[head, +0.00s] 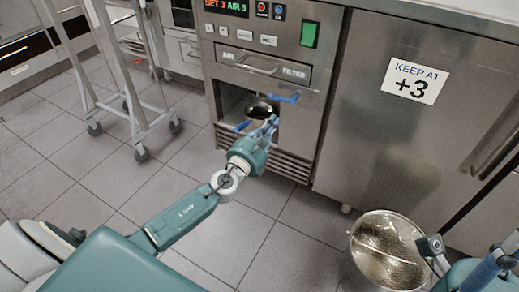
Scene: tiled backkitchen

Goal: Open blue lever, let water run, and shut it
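My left gripper (264,116) reaches into the recess low in the steel machine (321,62). Its blue fingers look spread apart, with nothing clearly held between them. A blue bar-like piece (286,98) shows at the right of the recess; I cannot tell whether it is the lever or a finger part. A dark, shiny round thing (258,108) sits beside the fingers. No running water can be made out. My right gripper (432,248) is at the lower right, beside a round metal strainer-like bowl (384,246); its fingers and any grip are unclear.
The machine has a lit display (226,6), a green switch (309,34) and a filter drawer (262,64). A steel cabinet (400,140) with a "+3" sign stands to the right. A wheeled rack (140,110) stands at the left. Tiled floor between is clear.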

